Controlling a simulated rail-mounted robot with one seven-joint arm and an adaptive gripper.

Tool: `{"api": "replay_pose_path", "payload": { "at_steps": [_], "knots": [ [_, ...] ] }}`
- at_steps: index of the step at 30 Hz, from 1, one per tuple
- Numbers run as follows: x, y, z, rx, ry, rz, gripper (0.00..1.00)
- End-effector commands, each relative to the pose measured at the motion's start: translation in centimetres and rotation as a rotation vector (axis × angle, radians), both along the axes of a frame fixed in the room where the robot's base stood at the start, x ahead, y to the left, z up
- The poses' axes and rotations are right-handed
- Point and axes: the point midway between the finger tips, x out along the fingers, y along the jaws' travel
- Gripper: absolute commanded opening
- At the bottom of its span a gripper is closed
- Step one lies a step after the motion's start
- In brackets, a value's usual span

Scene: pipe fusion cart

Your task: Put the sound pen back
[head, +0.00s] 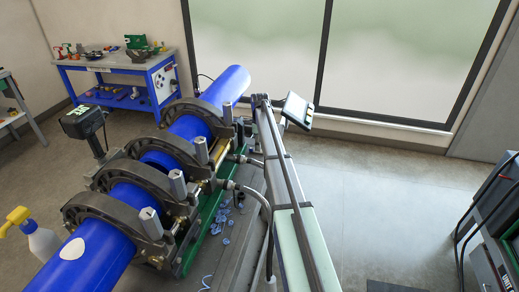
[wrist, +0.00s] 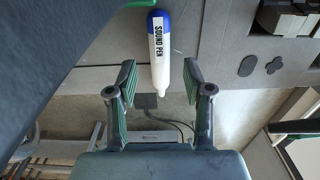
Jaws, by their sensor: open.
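The sound pen (wrist: 159,52) is in the wrist view, with a white body, a blue end at the top and a narrow white tip pointing down the picture. Its "SOUND PEN" label faces the camera. My gripper (wrist: 159,82) is open, with one finger on each side of the pen's lower part. A gap shows between the pen and each finger. I cannot tell whether the pen rests on the grey surface (wrist: 215,60) behind it. I cannot make out the pen or my gripper in the head view.
Dark oval recesses (wrist: 247,66) mark the grey surface to the pen's right. A large dark shape (wrist: 50,50) fills the wrist view's upper left. In the head view, a blue pipe (head: 110,215) lies in black clamps, and a blue workbench (head: 120,75) stands behind. Open floor (head: 380,215) lies right of centre.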

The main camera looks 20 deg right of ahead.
Motion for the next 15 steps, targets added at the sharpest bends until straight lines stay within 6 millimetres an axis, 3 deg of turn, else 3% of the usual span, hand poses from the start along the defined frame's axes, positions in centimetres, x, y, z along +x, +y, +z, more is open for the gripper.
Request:
{"api": "replay_pose_path", "payload": {
  "at_steps": [9, 15],
  "knots": [
    [0.1, 0.0, 6.0, -0.001, -0.003, 0.000, 0.51],
    [0.0, 0.0, 8.6, -0.001, -0.001, 0.000, 0.51]
  ]
}}
